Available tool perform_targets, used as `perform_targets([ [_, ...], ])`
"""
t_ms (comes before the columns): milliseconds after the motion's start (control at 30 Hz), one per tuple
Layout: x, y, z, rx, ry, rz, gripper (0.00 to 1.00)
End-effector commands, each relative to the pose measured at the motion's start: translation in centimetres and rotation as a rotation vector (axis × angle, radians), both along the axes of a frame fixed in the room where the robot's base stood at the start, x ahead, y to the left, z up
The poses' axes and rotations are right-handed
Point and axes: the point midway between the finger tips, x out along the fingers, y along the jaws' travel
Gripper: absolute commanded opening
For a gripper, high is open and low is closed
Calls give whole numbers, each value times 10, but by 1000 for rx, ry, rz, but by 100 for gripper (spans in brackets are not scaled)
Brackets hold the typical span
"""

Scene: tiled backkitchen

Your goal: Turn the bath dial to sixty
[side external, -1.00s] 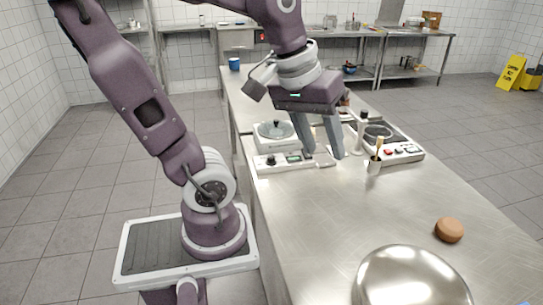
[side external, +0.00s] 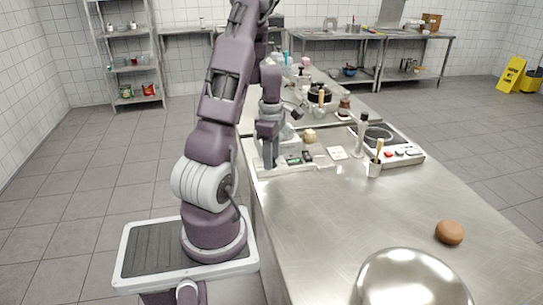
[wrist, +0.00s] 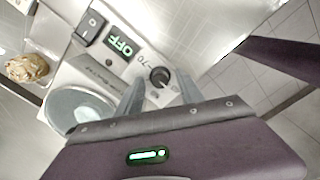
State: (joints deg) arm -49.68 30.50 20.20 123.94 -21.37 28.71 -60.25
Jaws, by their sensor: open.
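The bath (side external: 283,170) is a white appliance near the left edge of the steel counter, partly hidden by my arm in the side view. Its front panel shows in the wrist view (wrist: 120,62). The panel has a black round dial (wrist: 160,77) with a pale pointer mark and a "70" printed beside it. A green display (wrist: 122,46) reads OFF, and a black rocker switch (wrist: 89,26) sits beyond it. My gripper (wrist: 158,90) is open, with one finger on each side of the dial in the wrist picture. Contact or height above the dial cannot be told.
A hot plate (side external: 405,153), a cup with a brush (side external: 374,168) and a tall bottle (side external: 361,135) stand right of the bath. A yellowish lump (wrist: 27,68) lies beside it. A brown round object (side external: 449,232) and a metal bowl (side external: 412,280) are nearer; the counter between is clear.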

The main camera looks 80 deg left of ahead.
Motion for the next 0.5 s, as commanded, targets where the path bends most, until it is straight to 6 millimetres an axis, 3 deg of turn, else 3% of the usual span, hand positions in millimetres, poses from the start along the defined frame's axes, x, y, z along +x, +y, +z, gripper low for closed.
perform_targets([
  [167,0,0,0,0,0,-1,44],
  [400,0,0,0,1,-1,-2,0],
  [500,0,0,1,1,-1,-2,0],
])
